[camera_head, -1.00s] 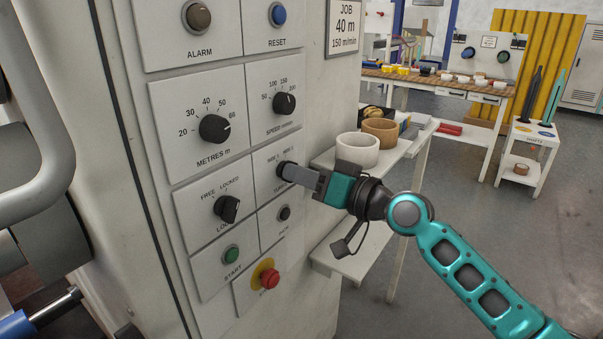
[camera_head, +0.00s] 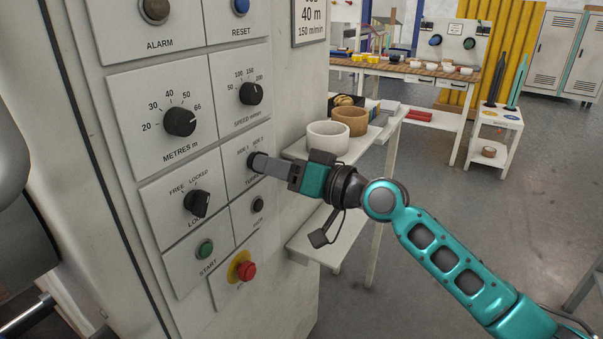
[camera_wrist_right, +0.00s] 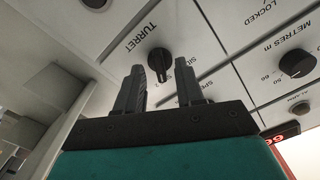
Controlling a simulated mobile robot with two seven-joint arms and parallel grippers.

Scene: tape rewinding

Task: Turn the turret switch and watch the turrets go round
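The turret switch is a small black knob (camera_head: 256,161) on a grey plate of the control panel, with side labels above it. The wrist view shows the knob (camera_wrist_right: 160,62) beside the printed word TURRET. My right gripper (camera_head: 258,163) is at the switch, its fingers pointing at the panel. In the wrist view, the two dark fingers of the right gripper (camera_wrist_right: 162,80) stand apart, with the knob showing in the gap near their tips. I cannot tell whether either finger touches it. Which side the knob points to is unclear. My left gripper and the turrets are not identifiable here.
Close by are the LOCK knob (camera_head: 198,203), the speed knob (camera_head: 251,93), the green START button (camera_head: 205,249) and a red button (camera_head: 246,271). A white shelf (camera_head: 318,245) with tape rolls (camera_head: 328,138) stands right of the cabinet, behind my right arm.

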